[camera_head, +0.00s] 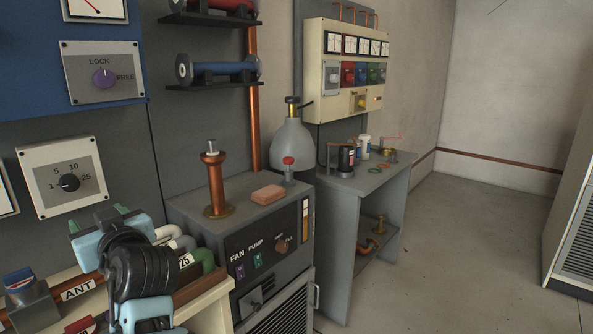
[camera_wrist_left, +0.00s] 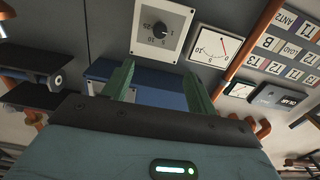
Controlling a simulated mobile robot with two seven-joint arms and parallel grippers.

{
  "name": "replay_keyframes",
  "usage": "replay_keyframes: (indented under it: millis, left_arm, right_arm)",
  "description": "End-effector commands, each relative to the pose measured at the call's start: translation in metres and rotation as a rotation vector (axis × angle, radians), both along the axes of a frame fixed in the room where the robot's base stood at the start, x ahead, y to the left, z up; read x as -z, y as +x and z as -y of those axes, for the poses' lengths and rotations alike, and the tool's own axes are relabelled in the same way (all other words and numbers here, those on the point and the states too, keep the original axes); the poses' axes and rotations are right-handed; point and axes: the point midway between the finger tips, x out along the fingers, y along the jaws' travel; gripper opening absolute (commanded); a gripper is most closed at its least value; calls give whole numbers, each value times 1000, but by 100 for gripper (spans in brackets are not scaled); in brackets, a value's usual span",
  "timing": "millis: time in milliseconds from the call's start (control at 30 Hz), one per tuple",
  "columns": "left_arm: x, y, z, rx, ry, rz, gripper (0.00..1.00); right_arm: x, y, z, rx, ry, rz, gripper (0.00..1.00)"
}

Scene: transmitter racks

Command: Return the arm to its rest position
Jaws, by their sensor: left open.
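My left arm (camera_head: 140,272) is folded in the lower left of the head view, in front of the rack and the bench. My left gripper (camera_head: 101,218) is at its top, with green fingers pointing up towards the rack panel. In the left wrist view the gripper (camera_wrist_left: 158,88) has its two green fingers spread apart. Nothing is held between them; a blue panel (camera_wrist_left: 152,77) shows behind. My right gripper is in neither view.
A range dial (camera_head: 69,182) and a LOCK/FREE knob (camera_head: 104,78) are on the rack near the gripper. A grey cabinet (camera_head: 262,245) with a copper-coloured post (camera_head: 216,185) stands to the right. Bare floor (camera_head: 455,240) lies farther right.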

Motion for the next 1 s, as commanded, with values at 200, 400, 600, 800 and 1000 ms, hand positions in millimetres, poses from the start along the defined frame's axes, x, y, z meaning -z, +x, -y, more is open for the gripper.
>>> replay_keyframes:
  millis: [200, 400, 600, 800, 1000]
  left_arm:
    - [53, 2, 9, 99, 35, -107, 58]
    - [116, -6, 22, 222, 61, -223, 58]
    - [200, -38, 43, 394, 70, -370, 58]
    - [279, -95, 66, 571, 46, -501, 58]
    - [341, -172, 90, 733, -15, -605, 58]
  right_arm:
    - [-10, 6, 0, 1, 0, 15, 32]
    - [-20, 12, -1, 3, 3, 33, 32]
    - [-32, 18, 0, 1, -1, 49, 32]
    - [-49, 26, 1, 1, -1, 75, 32]
    - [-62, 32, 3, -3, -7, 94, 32]
